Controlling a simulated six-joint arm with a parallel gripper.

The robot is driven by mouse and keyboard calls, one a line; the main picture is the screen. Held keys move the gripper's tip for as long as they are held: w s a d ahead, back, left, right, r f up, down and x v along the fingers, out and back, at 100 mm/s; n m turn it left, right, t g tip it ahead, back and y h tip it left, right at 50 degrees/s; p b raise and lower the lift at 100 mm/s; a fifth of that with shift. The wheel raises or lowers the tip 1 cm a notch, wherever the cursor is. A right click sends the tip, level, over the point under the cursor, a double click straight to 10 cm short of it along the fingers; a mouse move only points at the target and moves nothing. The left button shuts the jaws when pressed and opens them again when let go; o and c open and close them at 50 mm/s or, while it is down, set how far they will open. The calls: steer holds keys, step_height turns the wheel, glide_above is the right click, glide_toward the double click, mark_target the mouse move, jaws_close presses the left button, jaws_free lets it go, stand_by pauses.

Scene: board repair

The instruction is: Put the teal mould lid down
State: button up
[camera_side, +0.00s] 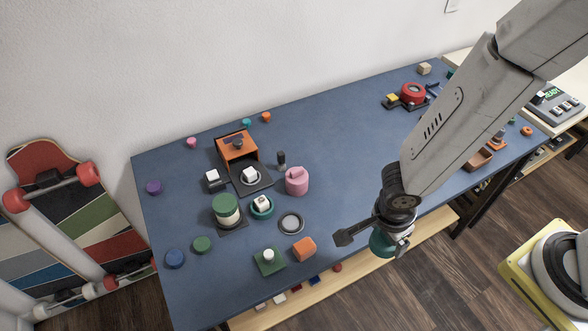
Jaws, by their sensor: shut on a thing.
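My gripper (393,232) is over the front edge of the blue table, right of its middle. It is shut on the teal mould lid (381,245), a dark teal rounded piece partly hidden by the jaws. The lid looks held up in the air, clear of other objects; its exact height is hard to tell. A round teal holder (262,213) with a white block (262,202) in it stands on the table, well to the left of my gripper.
A pink cylinder (297,182), a grey ring (291,223), an orange block (304,249) and a green plate with a white knob (268,263) stand left of my gripper. A green-and-cream jar (226,211) is farther left. The blue table (350,140) is clear in its middle.

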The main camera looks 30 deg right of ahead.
steer(key=w+a+f, duration=0.3)
steer(key=w, duration=0.4)
glide_above(331, 240)
steer(key=shift+s+a+f, duration=0.1)
steer(key=shift+f, duration=1.3)
steer(key=shift+s+a+f, duration=0.1)
steer(key=shift+f, duration=1.25)
steer(key=shift+w, duration=0.1)
steer(key=shift+w+a+f, duration=0.1)
steer(key=shift+w+f, duration=0.05)
steer(key=shift+f, duration=1.65)
steer(key=shift+f, duration=0.15)
steer(key=o, duration=0.9)
